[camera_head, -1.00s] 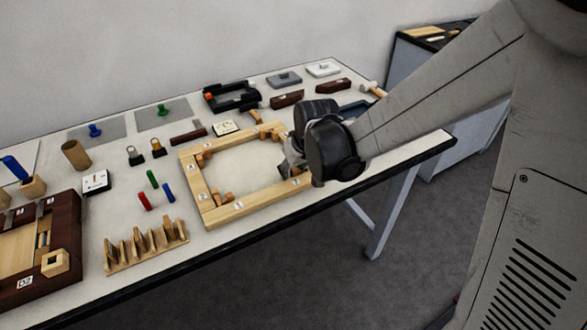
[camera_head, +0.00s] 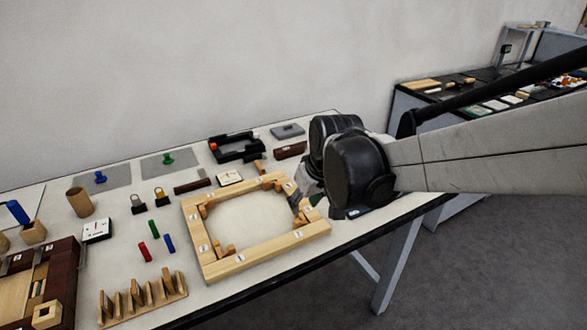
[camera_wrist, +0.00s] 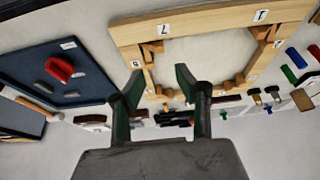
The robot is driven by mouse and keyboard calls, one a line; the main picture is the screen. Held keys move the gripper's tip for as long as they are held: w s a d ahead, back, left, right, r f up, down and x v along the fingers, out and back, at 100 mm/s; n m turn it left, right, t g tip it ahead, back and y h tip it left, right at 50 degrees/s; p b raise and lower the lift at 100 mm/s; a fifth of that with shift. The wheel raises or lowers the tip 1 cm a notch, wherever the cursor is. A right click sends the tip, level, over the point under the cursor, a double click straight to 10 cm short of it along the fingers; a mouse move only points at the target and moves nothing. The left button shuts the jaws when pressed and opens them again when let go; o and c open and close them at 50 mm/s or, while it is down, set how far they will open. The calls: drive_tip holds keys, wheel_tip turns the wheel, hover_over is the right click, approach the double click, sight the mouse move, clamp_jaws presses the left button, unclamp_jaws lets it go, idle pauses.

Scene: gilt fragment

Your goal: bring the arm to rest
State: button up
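My arm reaches in from the right in the head view. Its dark wrist joints (camera_head: 350,165) are above the right end of the table, beside the light wooden frame (camera_head: 205,245). My gripper is mostly hidden behind these joints in that view. In the wrist view my gripper (camera_wrist: 158,84) has its two dark green fingers spread apart, with nothing between them. The wooden frame (camera_wrist: 210,20), with number labels, shows beyond the fingertips. I cannot tell the exact height of the fingers above the table.
In the wrist view a dark blue tray (camera_wrist: 25,62) holds a red-knobbed piece (camera_wrist: 60,69). Floor is clear in front. Another bench (camera_head: 400,115) stands behind right.

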drive_tip(key=shift+s+d+r, duration=0.1)
drive_tip(key=shift+s+r, duration=0.1)
drive_tip(key=shift+r, duration=0.3)
drive_tip(key=s+d+r+m+t+h, duration=0.1)
drive_tip(key=s+d+r+m, duration=0.1)
drive_tip(key=s+d, duration=0.5)
drive_tip(key=s+d+r+m+t, duration=0.2)
drive_tip(key=s+d, duration=0.4)
drive_tip(key=s, duration=0.4)
drive_tip(key=shift+s+d+r+m+h, duration=0.2)
drive_tip(key=shift+s+d+m+h, duration=0.2)
drive_tip(key=shift+m, duration=0.1)
drive_tip(key=shift+o, duration=0.2)
